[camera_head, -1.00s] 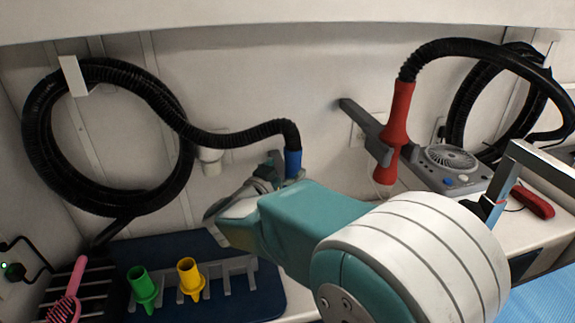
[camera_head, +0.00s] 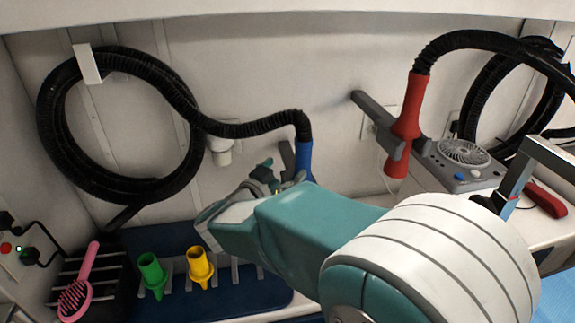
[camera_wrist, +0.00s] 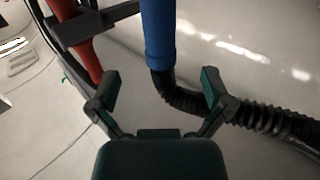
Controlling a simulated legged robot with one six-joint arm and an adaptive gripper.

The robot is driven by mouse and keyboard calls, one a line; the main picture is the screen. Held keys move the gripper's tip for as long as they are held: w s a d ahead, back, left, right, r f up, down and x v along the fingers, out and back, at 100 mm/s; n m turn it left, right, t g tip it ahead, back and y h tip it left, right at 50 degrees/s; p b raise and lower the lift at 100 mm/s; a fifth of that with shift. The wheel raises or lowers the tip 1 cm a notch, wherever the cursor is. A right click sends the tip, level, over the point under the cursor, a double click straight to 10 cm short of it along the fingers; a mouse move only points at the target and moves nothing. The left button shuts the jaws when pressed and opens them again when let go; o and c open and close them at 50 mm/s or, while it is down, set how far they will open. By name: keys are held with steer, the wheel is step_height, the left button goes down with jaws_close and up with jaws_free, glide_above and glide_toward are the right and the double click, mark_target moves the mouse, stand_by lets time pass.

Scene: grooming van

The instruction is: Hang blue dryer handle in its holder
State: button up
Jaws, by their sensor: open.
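The blue dryer handle (camera_head: 305,160) hangs upright from the end of a black hose in the head view, its lower part hidden behind my arm. My gripper (camera_head: 275,177) is just left of it, partly hidden by my wrist. In the wrist view the blue handle (camera_wrist: 158,35) lies ahead of and between the spread fingers of my gripper (camera_wrist: 160,86), with visible gaps on both sides. A grey upright piece (camera_head: 287,156) shows beside the handle; I cannot tell whether it is a holder or whether the handle sits in it.
A red dryer handle (camera_head: 404,125) sits in a grey wall holder (camera_head: 372,115) to the right, near a grey fan unit (camera_head: 462,160). Coiled hose (camera_head: 65,150) hangs at left. Green (camera_head: 151,272) and yellow (camera_head: 199,266) nozzles and a pink brush (camera_head: 76,295) are below.

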steer(key=shift+v, duration=1.45)
steer(key=d+r+n+y, duration=0.5)
steer(key=r+y, duration=0.1)
steer(key=y, duration=0.5)
steer(key=s+d+f+g+h, duration=0.1)
steer(key=s+d+f+g, duration=0.4)
steer(key=s+d, duration=0.3)
steer(key=s+d+f+g+h, duration=0.1)
steer(key=s+d+f+g, duration=0.4)
steer(key=s, duration=1)
steer(key=d, duration=0.3)
steer(key=shift+d+f+n, duration=0.2)
steer(key=shift+f+n, duration=0.15)
steer(key=shift+n, duration=0.05)
steer(key=shift+s, duration=0.1)
